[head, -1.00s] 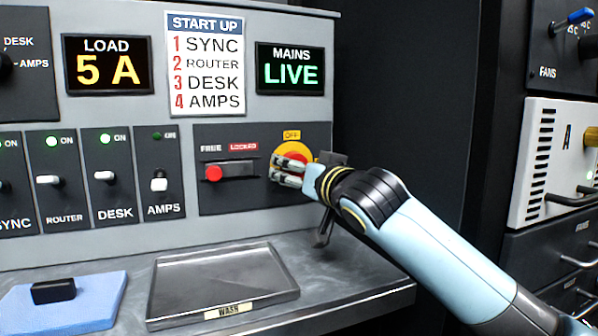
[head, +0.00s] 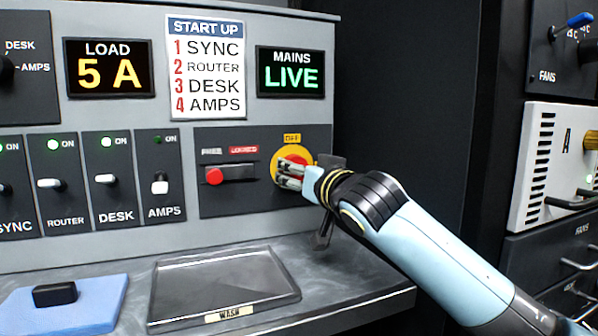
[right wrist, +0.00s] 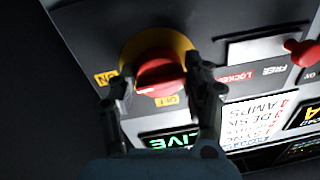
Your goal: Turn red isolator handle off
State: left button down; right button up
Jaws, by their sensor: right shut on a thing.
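The red isolator handle (right wrist: 162,73) sits on a round yellow plate on the grey panel, with ON and OFF labels beside it in the right wrist view. In the head view the handle (head: 291,157) is mostly hidden behind my right gripper (head: 289,174). My right gripper (right wrist: 162,86) is shut on the handle, one finger on each side. A white mark on the handle faces the side between the ON and OFF labels. The mains display (head: 290,71) reads LIVE. My left gripper is not in view.
Several toggle switches stand further left; the AMPS switch (head: 160,184) is down. A tray (head: 165,287) and a blue pad (head: 100,300) lie on the bench below. A rack stands right.

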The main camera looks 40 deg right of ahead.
jog(key=shift+r+n+p, duration=0.2)
jog(key=shift+n+p, duration=0.2)
jog(key=shift+p, duration=0.25)
jog(key=n+p, duration=0.7)
jog(key=p, duration=0.1)
jog(key=shift+d+r+n+g, duration=0.1)
jog(key=shift+r+n+g, duration=0.05)
jog(key=shift+n+g, duration=0.2)
jog(key=n+p, duration=0.3)
jog(key=n, duration=0.1)
jog(key=shift+p, duration=0.4)
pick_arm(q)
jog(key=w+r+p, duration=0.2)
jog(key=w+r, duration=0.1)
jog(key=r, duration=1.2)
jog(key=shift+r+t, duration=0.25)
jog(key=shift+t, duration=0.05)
pick_arm(e)
jog(key=n, duration=0.4)
jog(key=shift+h, duration=0.3)
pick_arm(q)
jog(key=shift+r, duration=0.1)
pick_arm(e)
jog(key=shift+n+g, duration=0.25)
jog(key=o, duration=1.1)
jog(key=shift+o, duration=0.2)
jog(key=shift+s, duration=0.1)
